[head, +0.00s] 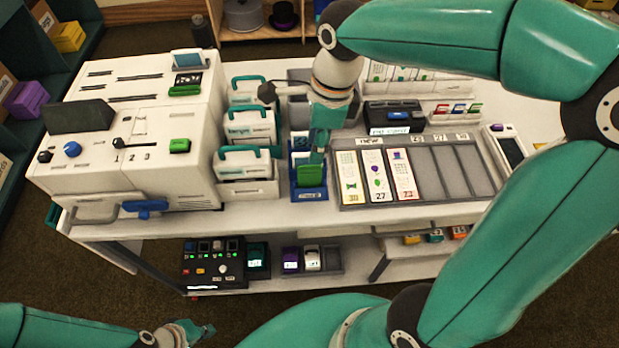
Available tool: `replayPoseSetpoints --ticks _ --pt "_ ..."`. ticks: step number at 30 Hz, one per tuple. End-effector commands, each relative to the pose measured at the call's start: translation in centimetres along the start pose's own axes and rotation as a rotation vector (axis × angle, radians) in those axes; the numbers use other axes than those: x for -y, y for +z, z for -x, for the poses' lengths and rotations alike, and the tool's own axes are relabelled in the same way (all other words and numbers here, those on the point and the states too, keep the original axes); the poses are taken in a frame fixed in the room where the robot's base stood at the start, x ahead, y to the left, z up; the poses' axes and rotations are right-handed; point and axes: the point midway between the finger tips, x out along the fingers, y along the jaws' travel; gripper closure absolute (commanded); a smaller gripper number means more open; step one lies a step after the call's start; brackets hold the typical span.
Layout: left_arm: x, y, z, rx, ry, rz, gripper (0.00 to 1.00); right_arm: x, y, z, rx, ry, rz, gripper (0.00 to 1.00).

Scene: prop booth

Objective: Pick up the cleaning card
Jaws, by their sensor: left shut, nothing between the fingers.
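I cannot tell for certain which item is the cleaning card. A green card-like piece (310,175) stands in a blue holder (309,194) at the middle of the counter. My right gripper (317,155) points down right at the top of the green piece. Its fingers are seen edge-on, so whether they grip it is unclear. My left gripper (190,333) is low at the bottom left, shut and empty, away from the counter.
A white machine (130,145) with a blue lever stands left. White cases with teal handles (247,160) stand beside the holder. Right of it lies a grey tray (439,174) with three printed strips and empty slots. A lower shelf holds a black button box (213,270).

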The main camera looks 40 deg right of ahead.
Motion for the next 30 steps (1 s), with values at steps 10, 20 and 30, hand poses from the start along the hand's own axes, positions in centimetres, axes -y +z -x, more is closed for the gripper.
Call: replayPoseSetpoints --ticks 10,20,30 --pt "0.0 0.0 0.0 -0.001 0.0 0.0 1.0 0.0 -0.2 -5.5 -0.001 0.001 -0.004 0.66" --pt "-0.3 0.0 0.8 -0.001 0.0 0.0 1.0 -0.3 -0.2 -8.4 -0.003 0.005 -0.005 0.66" --pt "-0.3 0.0 0.9 -0.001 0.0 0.0 1.0 -0.2 -0.2 -11.0 0.001 -0.001 -0.005 0.66"
